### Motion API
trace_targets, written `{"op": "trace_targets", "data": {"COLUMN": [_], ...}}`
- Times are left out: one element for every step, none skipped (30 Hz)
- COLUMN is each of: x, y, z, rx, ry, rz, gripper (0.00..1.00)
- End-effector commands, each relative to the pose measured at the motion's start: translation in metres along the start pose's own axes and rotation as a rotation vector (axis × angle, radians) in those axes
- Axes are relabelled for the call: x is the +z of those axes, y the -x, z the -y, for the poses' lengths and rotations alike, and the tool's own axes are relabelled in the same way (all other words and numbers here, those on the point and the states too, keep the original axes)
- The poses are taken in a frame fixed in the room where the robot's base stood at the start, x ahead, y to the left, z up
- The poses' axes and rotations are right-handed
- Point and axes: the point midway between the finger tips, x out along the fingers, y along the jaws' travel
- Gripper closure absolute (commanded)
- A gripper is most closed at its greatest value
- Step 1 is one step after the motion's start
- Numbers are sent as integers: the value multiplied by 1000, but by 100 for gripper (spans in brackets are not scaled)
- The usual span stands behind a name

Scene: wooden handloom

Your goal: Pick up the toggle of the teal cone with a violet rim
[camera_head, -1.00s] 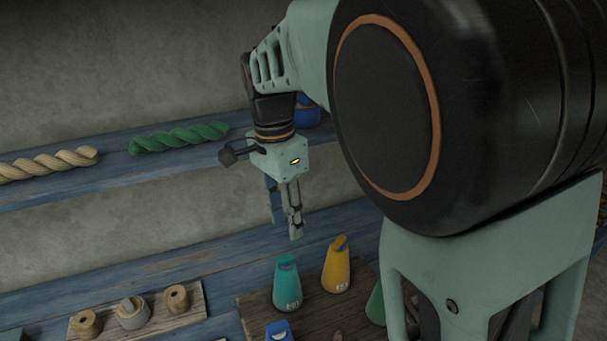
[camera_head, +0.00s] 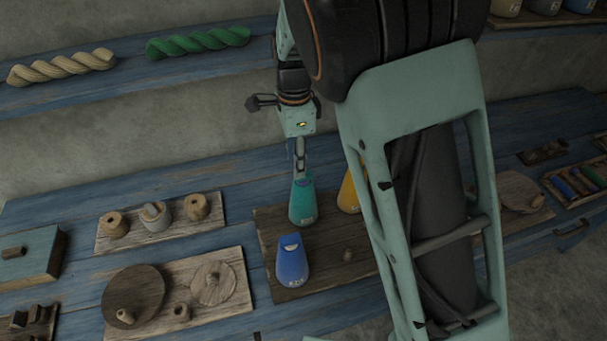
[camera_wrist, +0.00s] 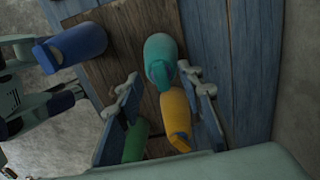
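The teal cone (camera_head: 303,206) stands upright on a brown wooden board, below my gripper (camera_head: 300,168) in the head view. In the wrist view the teal cone (camera_wrist: 160,52) has its narrow top with the toggle (camera_wrist: 160,76) facing me. My gripper (camera_wrist: 161,78) is open there, one finger on each side, with the toggle roughly between the fingertips. I see no contact. In the head view the fingers partly cover the cone's top.
A blue cone (camera_head: 292,262) stands in front of the teal one. A yellow cone (camera_head: 348,192) stands close at its right, partly behind my arm. A green cone (camera_wrist: 137,142) shows in the wrist view. The board (camera_head: 305,288) lies on a blue plank table (camera_head: 75,212).

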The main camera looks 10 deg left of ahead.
Motion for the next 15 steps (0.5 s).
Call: {"op": "trace_targets", "data": {"x": [0,0,0,0,0,0,0,0,0,0,0,0,0,0,0], "y": [-8,-13,-19,-24,-28,-32,-35,-37,-39,-40,-40,-40,-40,-40,-40], "z": [-3,-4,-4,-4,-3,-3,-3,-3,-3,-3,-3,-3,-3,-3,-3], "rx": [6,6,6,5,5,3,3,3,3,2,2,1,1,1,1], "ry": [1,1,1,0,0,0,0,1,1,1,1,1,1,1,1], "rz": [-2,-2,-2,-2,-1,-1,-1,-1,-1,-1,-1,-1,-1,-1,-1], "gripper": [65,65,65,65,65,65,65,65,65,65,65,65,65,65,65]}}
